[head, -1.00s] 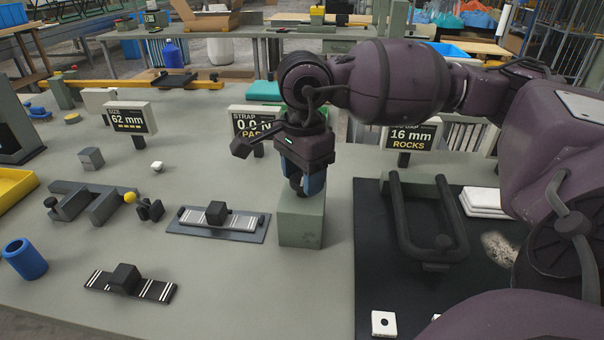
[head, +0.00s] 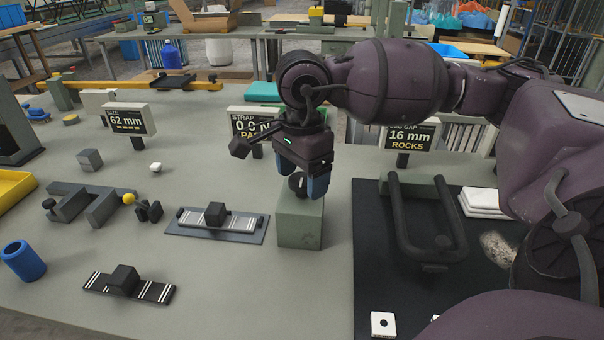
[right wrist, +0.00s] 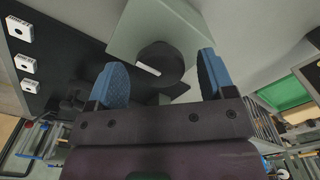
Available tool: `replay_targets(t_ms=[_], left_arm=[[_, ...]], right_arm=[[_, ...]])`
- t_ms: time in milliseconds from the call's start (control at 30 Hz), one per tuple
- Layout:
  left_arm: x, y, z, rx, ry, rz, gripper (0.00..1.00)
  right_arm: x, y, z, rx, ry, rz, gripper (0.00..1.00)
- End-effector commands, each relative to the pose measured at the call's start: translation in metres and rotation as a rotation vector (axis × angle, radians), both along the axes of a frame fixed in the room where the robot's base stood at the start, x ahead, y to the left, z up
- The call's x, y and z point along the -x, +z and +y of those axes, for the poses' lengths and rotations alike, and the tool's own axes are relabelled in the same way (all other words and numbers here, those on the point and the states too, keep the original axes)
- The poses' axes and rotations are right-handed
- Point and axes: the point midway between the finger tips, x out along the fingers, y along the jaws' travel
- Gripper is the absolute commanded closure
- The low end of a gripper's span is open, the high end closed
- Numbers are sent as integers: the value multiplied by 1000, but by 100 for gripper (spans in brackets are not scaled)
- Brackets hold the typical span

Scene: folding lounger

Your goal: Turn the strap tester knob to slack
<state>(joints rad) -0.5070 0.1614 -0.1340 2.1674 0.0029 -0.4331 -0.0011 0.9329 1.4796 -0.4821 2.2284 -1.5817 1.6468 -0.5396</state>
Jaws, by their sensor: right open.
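The strap tester knob (head: 298,184) is a dark round knob with a white pointer line, on top of a grey-green block (head: 300,224). In the right wrist view the knob (right wrist: 168,62) shows its white mark, between and beyond the two blue fingertips. My right gripper (head: 301,182) is open, pointing down at the knob, with its fingers on either side and apart from it. The strap display (head: 240,122) stands behind, partly hidden by my gripper. My left gripper is not in view.
A strap on a plate (head: 215,222) lies left of the block, and another strap (head: 130,285) lies nearer the front. A black mat with a dark U-shaped frame (head: 402,245) is on the right. The "62 mm" sign (head: 128,120) stands at back left.

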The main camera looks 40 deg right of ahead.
Motion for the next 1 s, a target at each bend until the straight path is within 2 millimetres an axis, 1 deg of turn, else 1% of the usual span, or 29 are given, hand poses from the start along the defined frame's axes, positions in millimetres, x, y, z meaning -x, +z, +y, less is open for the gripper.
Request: replay_targets(t_ms=[167, 300, 400, 533, 733, 1000], left_arm=[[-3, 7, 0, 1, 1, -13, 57], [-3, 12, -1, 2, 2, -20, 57], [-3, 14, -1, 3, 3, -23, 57], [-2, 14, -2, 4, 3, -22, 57], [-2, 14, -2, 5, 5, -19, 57], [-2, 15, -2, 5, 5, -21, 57]], right_arm=[[0, 25, 0, 0, 0, -9, 24], [0, 52, 0, 0, 0, -10, 24], [0, 70, 0, 0, 0, -10, 24], [0, 89, 0, 0, 0, -8, 24], [0, 104, 0, -1, 1, -3, 24], [0, 106, 0, 0, 1, -1, 24]])
